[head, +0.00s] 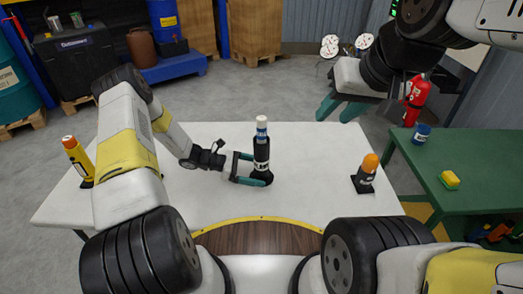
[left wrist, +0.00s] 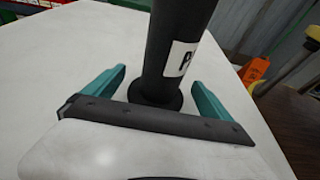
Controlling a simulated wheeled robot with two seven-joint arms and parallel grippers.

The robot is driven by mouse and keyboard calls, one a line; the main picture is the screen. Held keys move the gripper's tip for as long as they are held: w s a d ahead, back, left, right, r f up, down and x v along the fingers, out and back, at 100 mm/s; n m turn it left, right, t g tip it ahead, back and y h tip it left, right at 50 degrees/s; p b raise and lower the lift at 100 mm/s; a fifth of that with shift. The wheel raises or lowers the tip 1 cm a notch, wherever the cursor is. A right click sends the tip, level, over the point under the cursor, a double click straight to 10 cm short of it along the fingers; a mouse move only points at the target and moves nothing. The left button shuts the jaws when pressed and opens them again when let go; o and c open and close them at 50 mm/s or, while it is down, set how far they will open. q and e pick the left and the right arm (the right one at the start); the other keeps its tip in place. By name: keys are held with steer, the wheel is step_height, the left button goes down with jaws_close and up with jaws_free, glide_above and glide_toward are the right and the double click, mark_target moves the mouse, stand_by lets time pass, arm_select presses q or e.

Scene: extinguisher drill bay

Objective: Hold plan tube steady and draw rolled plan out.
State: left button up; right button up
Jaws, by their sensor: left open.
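The plan tube (head: 261,156) is a dark upright cylinder with a white label, standing on the white table. The pale end of the rolled plan (head: 262,121) sticks up from its top. My left gripper (head: 254,169) is low beside the tube, with its teal fingers open on either side of it. In the left wrist view the tube (left wrist: 177,45) rises between the two open fingers (left wrist: 160,95), with gaps visible. My right gripper (head: 341,108) is open and empty, above the table's back right, apart from the rolled plan.
On the white table (head: 215,205), a yellow item with an orange top (head: 77,158) stands at the left and a dark orange-topped item (head: 366,173) at the right. A green table (head: 470,165) at the right holds a yellow block (head: 449,180) and a blue can (head: 422,134).

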arm_select(q)
steer(key=shift+d, duration=0.2)
steer(key=c, duration=1.5)
steer(key=shift+o, duration=0.2)
arm_select(e)
steer(key=shift+o, duration=0.4)
